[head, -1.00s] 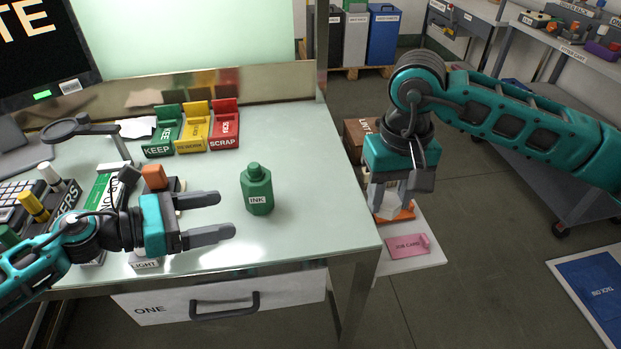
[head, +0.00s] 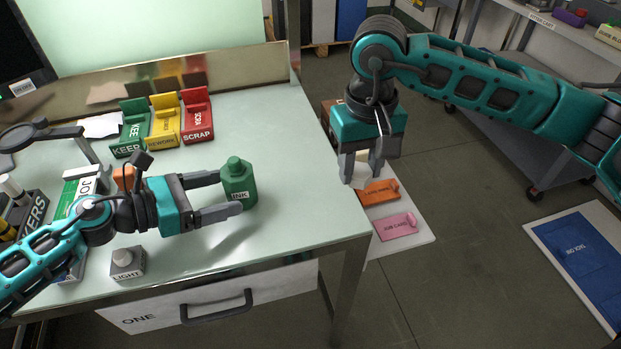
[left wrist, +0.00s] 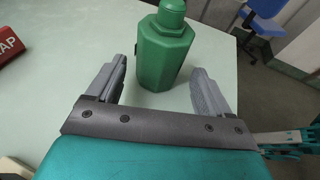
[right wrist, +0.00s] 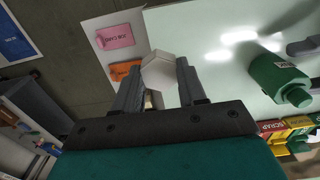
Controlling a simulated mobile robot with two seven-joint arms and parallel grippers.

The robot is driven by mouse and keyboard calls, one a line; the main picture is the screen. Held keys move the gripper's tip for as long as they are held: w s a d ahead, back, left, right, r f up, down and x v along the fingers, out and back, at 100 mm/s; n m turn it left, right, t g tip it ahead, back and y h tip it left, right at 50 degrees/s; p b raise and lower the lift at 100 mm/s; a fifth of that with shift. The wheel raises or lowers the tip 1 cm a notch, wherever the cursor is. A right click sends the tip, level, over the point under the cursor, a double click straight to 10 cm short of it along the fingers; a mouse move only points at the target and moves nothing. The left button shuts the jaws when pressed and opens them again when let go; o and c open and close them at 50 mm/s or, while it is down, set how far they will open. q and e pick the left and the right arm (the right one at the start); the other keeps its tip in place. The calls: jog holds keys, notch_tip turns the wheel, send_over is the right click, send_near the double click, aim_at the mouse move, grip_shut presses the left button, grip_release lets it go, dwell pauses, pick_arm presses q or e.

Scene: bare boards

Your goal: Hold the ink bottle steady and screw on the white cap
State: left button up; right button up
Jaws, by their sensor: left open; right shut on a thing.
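The green ink bottle (head: 238,186) stands upright on the table with a green neck on top. It also shows in the left wrist view (left wrist: 165,52) and the right wrist view (right wrist: 274,78). My left gripper (head: 230,193) is open, its fingers reaching to either side of the bottle. In the left wrist view a gap shows between the bottle and each finger. My right gripper (right wrist: 159,80) is shut on the white cap (right wrist: 159,70), a pale six-sided piece between its fingertips. It holds the cap in the air beyond the table's right edge.
Green, yellow and red bins (head: 166,124) stand at the back of the table. A grey light box (head: 127,262) is near the front left. A low shelf with orange and pink cards (head: 397,227) lies below my right gripper. The table right of the bottle is clear.

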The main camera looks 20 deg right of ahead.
aim_at(235, 190)
pick_arm(q)
jog(key=shift+b+x, duration=0.35)
jog(key=shift+x, duration=1.45)
pick_arm(e)
jog(key=shift+f, duration=0.45)
pick_arm(q)
jog(key=c, duration=0.8)
jog(key=o, duration=0.9)
jog(key=shift+c, duration=0.5)
jog(key=c, duration=1)
